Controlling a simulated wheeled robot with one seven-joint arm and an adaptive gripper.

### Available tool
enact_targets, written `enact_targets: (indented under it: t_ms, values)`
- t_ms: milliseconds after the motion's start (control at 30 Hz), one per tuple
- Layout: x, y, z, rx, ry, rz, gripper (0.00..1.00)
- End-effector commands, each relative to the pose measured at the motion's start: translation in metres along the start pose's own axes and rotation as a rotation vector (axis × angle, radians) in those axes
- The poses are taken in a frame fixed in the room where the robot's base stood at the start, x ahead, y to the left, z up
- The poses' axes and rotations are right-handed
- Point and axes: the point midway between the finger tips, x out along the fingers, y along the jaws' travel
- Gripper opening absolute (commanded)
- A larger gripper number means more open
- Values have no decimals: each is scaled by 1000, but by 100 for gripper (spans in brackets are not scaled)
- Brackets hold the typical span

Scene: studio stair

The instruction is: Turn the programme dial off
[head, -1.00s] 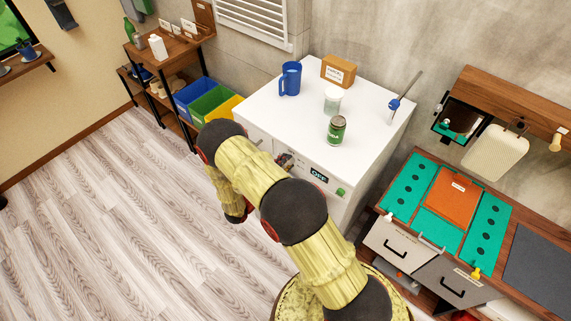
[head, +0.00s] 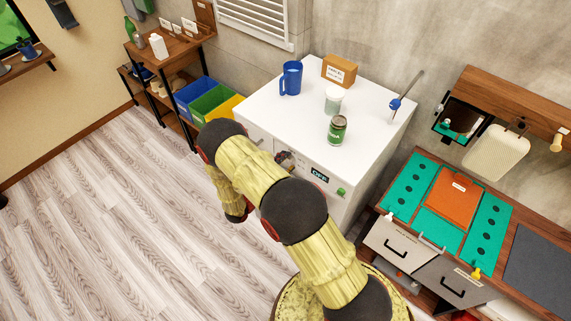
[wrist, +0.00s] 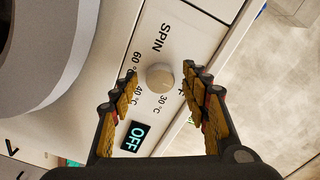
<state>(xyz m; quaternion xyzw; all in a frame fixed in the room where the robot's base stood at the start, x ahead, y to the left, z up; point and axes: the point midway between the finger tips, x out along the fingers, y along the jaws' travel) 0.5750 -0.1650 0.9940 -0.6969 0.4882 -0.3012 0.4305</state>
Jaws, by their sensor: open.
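The programme dial (wrist: 160,77) is a round beige knob on the white panel of the washing machine (head: 300,108). Printed labels around it read SPIN, 60 °C, 40 °C and 30 °C. I cannot make out a pointer mark on it. A small display (wrist: 134,136) beside it reads OFF in light letters; it also shows in the head view (head: 320,175). My gripper (wrist: 160,76) is open, with one fingertip on each side of the dial in the wrist view and visible gaps. Contact is not seen. In the head view my arm hides most of the gripper.
A blue mug (head: 290,78), a white cup (head: 333,99), a green jar (head: 337,130) and a brown box (head: 339,70) stand on the machine top. A green button (head: 341,192) is right of the display. The round door (wrist: 40,50) lies left of the dial.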

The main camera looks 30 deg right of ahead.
Motion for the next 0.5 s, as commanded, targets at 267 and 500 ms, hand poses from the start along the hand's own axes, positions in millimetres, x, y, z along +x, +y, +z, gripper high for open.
enact_targets:
  t_ms: [267, 500]
  values:
    - [-13, 0, 1, 0, -2, -1, 46]
    - [-60, -1, 2, 0, -4, -2, 46]
